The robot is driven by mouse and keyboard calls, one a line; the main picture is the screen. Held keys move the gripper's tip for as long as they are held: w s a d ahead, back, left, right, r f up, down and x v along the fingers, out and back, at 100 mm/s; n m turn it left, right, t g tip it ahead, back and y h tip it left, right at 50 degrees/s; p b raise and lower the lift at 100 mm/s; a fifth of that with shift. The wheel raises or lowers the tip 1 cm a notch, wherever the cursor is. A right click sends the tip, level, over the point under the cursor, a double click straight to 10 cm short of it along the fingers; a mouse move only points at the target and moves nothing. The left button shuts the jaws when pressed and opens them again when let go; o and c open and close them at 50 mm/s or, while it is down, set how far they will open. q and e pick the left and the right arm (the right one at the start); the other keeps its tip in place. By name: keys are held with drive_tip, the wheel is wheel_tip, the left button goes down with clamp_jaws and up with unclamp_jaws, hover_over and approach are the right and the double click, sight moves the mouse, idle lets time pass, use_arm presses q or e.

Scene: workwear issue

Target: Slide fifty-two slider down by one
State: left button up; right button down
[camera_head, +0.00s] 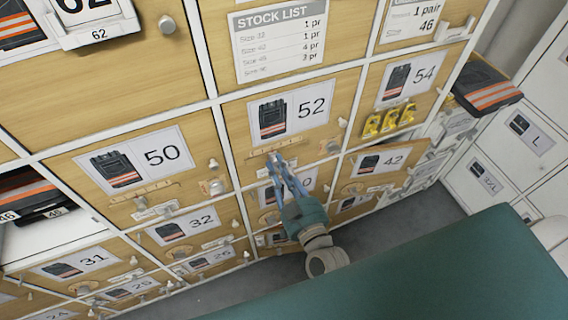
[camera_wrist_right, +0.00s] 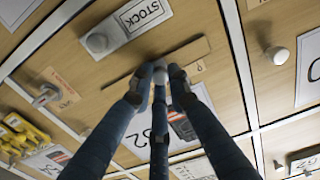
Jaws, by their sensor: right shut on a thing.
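The door marked 52 (camera_head: 240,121) is in the upper middle of the head view, with a card of a dark vest with an orange stripe. Its slider rail runs below the card, with the slider at my right gripper's fingertips. My right gripper (camera_head: 276,160) reaches up from below and is shut on the slider. In the right wrist view the gripper (camera_wrist_right: 160,76) closes around the pale slider knob (camera_wrist_right: 160,74) on a wooden rail (camera_wrist_right: 121,91). The fingers hide part of the knob, rail and card. My left gripper is in neither view.
Doors marked 50 (camera_head: 164,155), 54 (camera_head: 424,72) and 42 (camera_head: 394,158) surround it. Yellow tags (camera_head: 390,119) hang below 54. A stock list (camera_head: 278,38) is above. A folded dark garment (camera_head: 487,92) sticks out at right.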

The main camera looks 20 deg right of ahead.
drive_tip(key=c, duration=1.6)
unclamp_jaws()
drive_tip(key=shift+d+r, duration=0.1)
drive_tip(key=shift+r, duration=0.1)
drive_tip(key=shift+c, duration=0.2)
drive_tip(key=shift+s+f, duration=0.1)
drive_tip(key=shift+s, duration=0.3)
drive_tip(key=s, duration=1.1)
drive_tip(key=shift+s+d, duration=0.15)
drive_tip(key=shift+d, duration=0.25)
